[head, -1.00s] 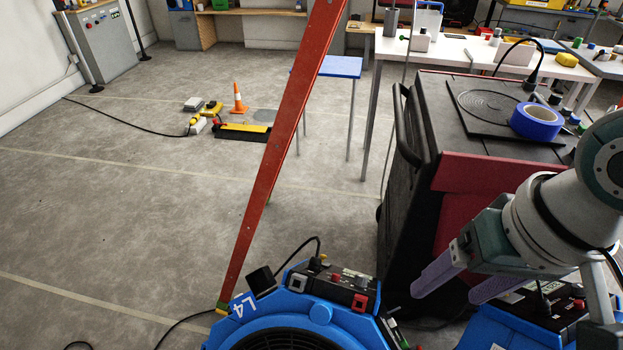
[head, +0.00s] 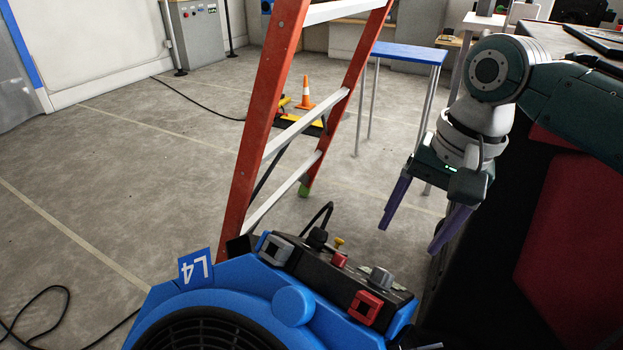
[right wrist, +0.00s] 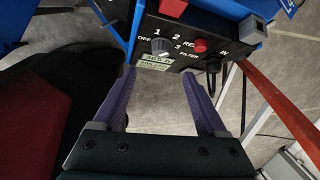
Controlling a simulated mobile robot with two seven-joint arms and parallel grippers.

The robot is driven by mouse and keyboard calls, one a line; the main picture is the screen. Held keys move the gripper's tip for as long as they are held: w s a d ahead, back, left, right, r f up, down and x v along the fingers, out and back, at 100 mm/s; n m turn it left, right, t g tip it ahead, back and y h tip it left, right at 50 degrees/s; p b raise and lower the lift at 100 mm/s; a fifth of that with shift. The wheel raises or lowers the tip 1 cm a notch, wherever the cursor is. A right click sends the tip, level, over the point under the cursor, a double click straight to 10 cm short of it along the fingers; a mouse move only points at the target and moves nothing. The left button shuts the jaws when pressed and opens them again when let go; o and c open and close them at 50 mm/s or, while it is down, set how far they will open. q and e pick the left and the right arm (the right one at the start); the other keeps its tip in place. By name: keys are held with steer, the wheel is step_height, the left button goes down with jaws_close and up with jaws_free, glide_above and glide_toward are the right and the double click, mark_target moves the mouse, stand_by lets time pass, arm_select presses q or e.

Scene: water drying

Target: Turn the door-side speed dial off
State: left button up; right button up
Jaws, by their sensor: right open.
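A blue air mover marked L4 (head: 225,295) stands at the bottom of the head view, with a black control panel on top. A grey speed dial (head: 381,278) sits at the panel's right end, near a red socket (head: 367,307). In the right wrist view the dial (right wrist: 163,46) is ringed by OFF, 1, 2 and 3; its pointer setting is unclear. My right gripper (head: 410,240) is open and empty, its fingers pointing down, above and beyond the panel's right end. In the wrist view its fingertips (right wrist: 158,72) frame the panel edge below the dial, apart from it. My left gripper is not in view.
An orange ladder (head: 262,130) stands just behind the air mover. A dark cart with a red side (head: 580,235) fills the right. A blue-topped stool (head: 410,52) and an orange cone (head: 305,95) stand farther back. Cables lie on the left floor, otherwise clear.

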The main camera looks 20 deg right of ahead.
mark_target(386, 272)
steer(key=f+b, duration=0.2)
steer(key=f, duration=0.1)
steer(key=w+a+f+b, duration=0.1)
steer(key=f, duration=0.2)
steer(key=f+b, duration=0.2)
steer(key=f, duration=0.1)
steer(key=shift+w+a+f+b, duration=0.1)
steer(key=shift+w+a+b, duration=0.05)
steer(key=shift+a+b, duration=0.15)
steer(key=shift+d, duration=0.1)
steer(key=shift+c, duration=0.2)
jaws_close()
